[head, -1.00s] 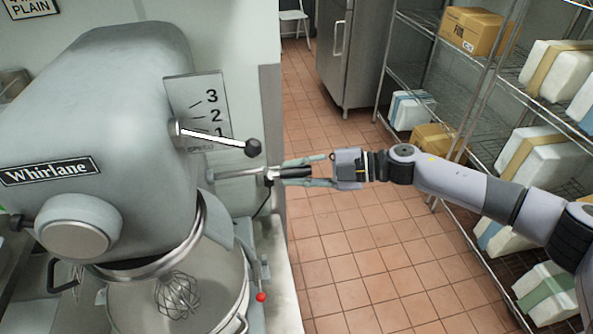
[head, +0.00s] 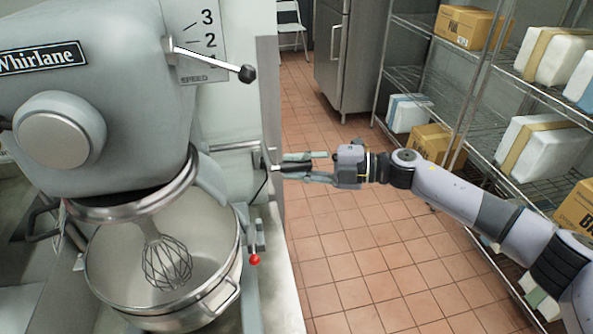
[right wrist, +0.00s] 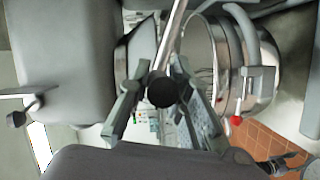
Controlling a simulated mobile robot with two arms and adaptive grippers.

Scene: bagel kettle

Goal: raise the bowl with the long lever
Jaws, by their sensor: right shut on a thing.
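A grey stand mixer (head: 130,110) fills the left of the head view. Its steel bowl (head: 225,262) sits under the mixer head, with a wire whisk (head: 167,264) hanging into it. The long lever (head: 235,147) is a thin metal rod at the mixer's right side, ending in a black grip. My right gripper (head: 305,167) is shut on that black grip, one finger on each side. In the right wrist view the rod runs down to the round black grip end (right wrist: 161,90) between my fingers, and the bowl (right wrist: 232,60) shows at right. My left gripper is out of view.
A short speed lever with a black knob (head: 247,73) stands above my right gripper, beside the speed numbers. A red knob (head: 254,259) is by the bowl. Wire shelves (head: 480,110) with boxes line the right. Tiled floor (head: 370,235) lies open between.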

